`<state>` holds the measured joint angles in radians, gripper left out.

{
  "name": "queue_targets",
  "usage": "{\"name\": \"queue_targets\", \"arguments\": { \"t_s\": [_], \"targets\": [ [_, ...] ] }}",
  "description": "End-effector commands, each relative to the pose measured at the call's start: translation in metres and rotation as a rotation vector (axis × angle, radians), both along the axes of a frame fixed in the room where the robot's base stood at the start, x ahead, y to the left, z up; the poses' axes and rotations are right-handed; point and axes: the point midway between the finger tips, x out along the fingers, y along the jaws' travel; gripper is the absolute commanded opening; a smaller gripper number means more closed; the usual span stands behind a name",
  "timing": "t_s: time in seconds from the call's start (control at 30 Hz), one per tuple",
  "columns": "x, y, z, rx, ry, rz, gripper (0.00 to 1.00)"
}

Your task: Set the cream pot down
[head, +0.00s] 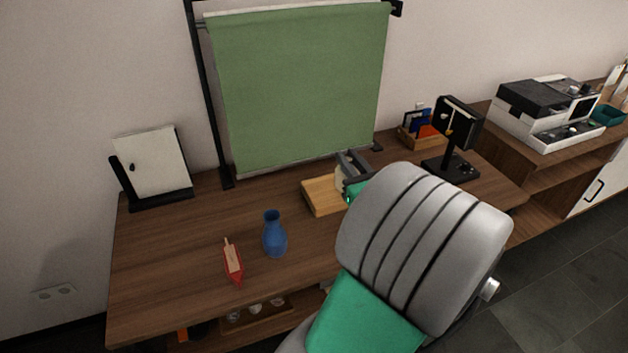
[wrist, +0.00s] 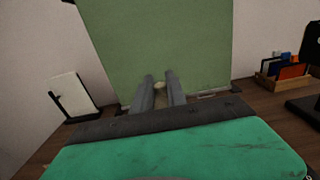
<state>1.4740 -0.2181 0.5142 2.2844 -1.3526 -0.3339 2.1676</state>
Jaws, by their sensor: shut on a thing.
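The cream pot (head: 340,181) is partly hidden in the head view behind my gripper (head: 350,163). A small pale part of the pot (wrist: 159,86) shows between the fingers in the wrist view. My gripper (wrist: 160,92) is shut on it. In the head view the pot appears at the back right part of a light wooden block (head: 322,196) on the table. Whether the pot touches the block or hangs just above it cannot be told.
A green backdrop (head: 300,90) rises behind the block. A black stand (head: 455,160) is at right. The table's left part has free room.

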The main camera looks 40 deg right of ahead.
Motion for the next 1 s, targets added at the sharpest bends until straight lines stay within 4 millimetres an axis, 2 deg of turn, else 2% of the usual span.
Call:
{"name": "queue_targets", "arguments": {
  "t_s": [0.13,0.37,0.43,0.5,0.6,0.8,0.9,1.0],
  "targets": [
    [0.016,-0.003,-0.008,0.001,0.001,0.011,0.00],
    [0.079,-0.023,-0.038,0.001,0.001,0.024,0.00],
    [0.096,-0.030,-0.051,0.002,0.000,0.023,0.00],
    [0.108,-0.036,-0.070,0.003,0.001,0.021,0.00],
    [0.121,-0.043,-0.086,0.001,0.000,0.018,0.00],
    [0.134,-0.051,-0.103,0.000,0.000,0.015,0.00],
    [0.133,-0.051,-0.124,0.002,0.000,0.013,0.00],
    [0.132,-0.052,-0.132,0.000,-0.001,0.012,0.00]
  ]
}}
